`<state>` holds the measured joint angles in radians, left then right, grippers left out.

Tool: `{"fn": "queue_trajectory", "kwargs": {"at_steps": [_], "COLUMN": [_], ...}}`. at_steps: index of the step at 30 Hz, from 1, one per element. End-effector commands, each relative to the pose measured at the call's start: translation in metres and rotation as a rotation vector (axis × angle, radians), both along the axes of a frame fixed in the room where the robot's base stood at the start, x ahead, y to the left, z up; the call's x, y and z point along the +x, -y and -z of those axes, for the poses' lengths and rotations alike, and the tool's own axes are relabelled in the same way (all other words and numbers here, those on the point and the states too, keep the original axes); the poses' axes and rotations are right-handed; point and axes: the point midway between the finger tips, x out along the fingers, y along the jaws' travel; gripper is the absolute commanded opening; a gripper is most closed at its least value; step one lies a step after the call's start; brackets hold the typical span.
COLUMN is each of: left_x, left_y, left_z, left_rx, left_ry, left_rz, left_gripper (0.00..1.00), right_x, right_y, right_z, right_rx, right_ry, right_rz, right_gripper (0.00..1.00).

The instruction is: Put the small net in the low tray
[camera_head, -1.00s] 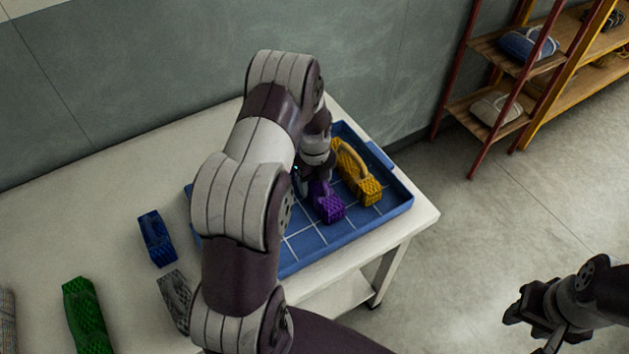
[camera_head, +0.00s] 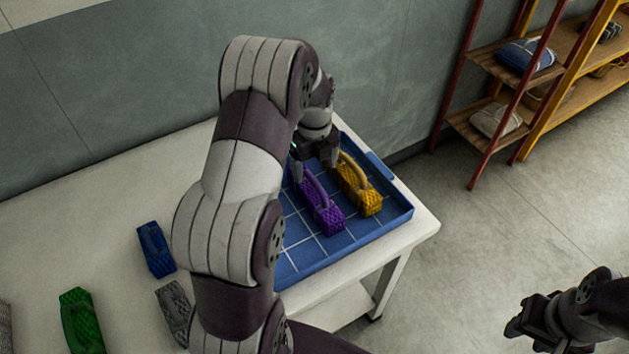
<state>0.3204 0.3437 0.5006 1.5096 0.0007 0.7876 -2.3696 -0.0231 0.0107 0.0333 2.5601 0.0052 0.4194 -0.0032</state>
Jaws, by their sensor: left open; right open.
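The low blue tray (camera_head: 372,238) stands on the white table. A purple net bundle (camera_head: 322,208) and a yellow net bundle (camera_head: 358,188) lie in it side by side, with a gap between them. My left gripper (camera_head: 315,166) is open and empty, just above the far end of the purple net. My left arm hides the tray's left part. A small blue net (camera_head: 155,249), a grey net (camera_head: 175,311) and a green net (camera_head: 81,321) lie on the table to the left. My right gripper (camera_head: 531,322) is open and empty, over the floor at lower right.
The white table (camera_head: 75,237) has bare room behind the nets. A patterned object (camera_head: 5,325) is cut off at the left edge. A wall (camera_head: 130,85) runs behind the table. A shelf rack (camera_head: 478,115) with bundles stands at upper right.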

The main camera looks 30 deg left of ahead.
Motion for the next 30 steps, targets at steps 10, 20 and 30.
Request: {"fn": "queue_trajectory", "kwargs": {"at_steps": [10,20,30], "left_x": [-0.048,-0.146,-0.155], "left_y": [0.069,0.133,0.136], "left_z": [-0.034,-0.041,-0.039], "left_rx": [-0.013,-0.116,-0.125], "left_ry": [0.049,0.076,0.071], "left_rz": [-0.790,-1.923,-2.026], "left_gripper": [0.84,0.84,0.84], "right_x": [0.000,0.000,0.000], "right_y": [0.000,0.000,0.000], "right_z": [0.000,0.000,0.000], "right_rx": [0.000,0.000,0.000], "right_ry": [0.000,0.000,0.000], "right_rz": [0.000,0.000,0.000], "right_gripper": [0.43,0.43,0.43]}}
